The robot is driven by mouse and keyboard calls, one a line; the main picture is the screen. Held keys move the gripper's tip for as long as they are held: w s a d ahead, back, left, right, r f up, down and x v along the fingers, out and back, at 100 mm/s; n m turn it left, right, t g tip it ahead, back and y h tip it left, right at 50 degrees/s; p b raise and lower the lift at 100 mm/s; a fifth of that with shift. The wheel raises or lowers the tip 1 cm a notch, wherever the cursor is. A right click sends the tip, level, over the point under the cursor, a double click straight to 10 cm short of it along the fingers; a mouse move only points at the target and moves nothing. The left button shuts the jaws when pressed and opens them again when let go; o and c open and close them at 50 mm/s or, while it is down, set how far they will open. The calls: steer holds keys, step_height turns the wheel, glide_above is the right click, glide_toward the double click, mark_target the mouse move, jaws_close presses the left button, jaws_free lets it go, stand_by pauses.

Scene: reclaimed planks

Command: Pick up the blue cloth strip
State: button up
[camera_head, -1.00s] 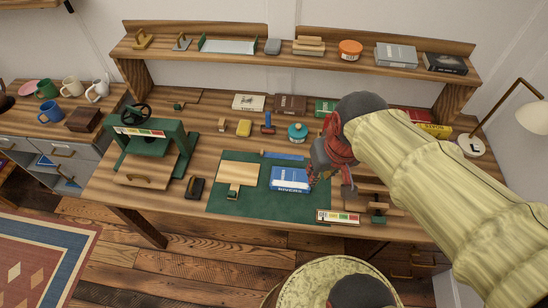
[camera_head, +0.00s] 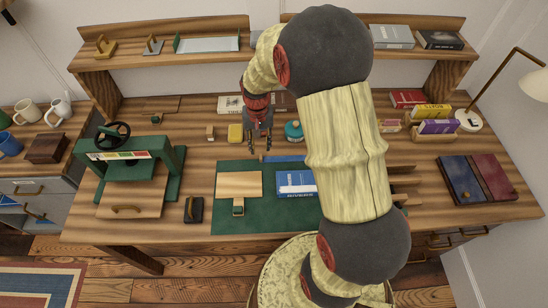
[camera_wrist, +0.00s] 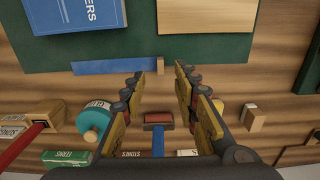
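The blue cloth strip (camera_head: 284,158) lies flat along the far edge of the green mat, with a small tan piece at its left end. In the wrist view the strip (camera_wrist: 112,67) shows nearly whole, its tan end close to the line between the fingertips. My gripper (camera_head: 262,133) is above the table, just beyond the strip's left end. In the wrist view my gripper (camera_wrist: 160,82) is open, with nothing held between its fingers. It appears above the table surface and apart from the strip.
The green mat (camera_head: 258,218) carries a wooden board (camera_head: 239,185) and a blue book (camera_head: 297,183). A red-headed tool with blue handle (camera_wrist: 158,132) lies below the fingers. A teal round container (camera_head: 293,130) and yellow block (camera_head: 235,133) stand nearby. A shelf (camera_head: 215,57) runs behind.

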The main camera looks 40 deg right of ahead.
mark_target(261, 159)
step_height(261, 159, down, 2)
steer(key=shift+w+a+f+b, duration=0.1)
steer(key=shift+b, duration=0.2)
steer(key=f, duration=0.1)
steer(key=f+b, duration=0.2)
steer(key=f, duration=0.1)
steer(key=shift+s+a, duration=0.1)
steer(key=shift+s, duration=0.2)
steer(key=shift+f, duration=0.5)
steer(key=shift+r, duration=0.1)
steer(key=shift+c, duration=0.6)
jaws_close()
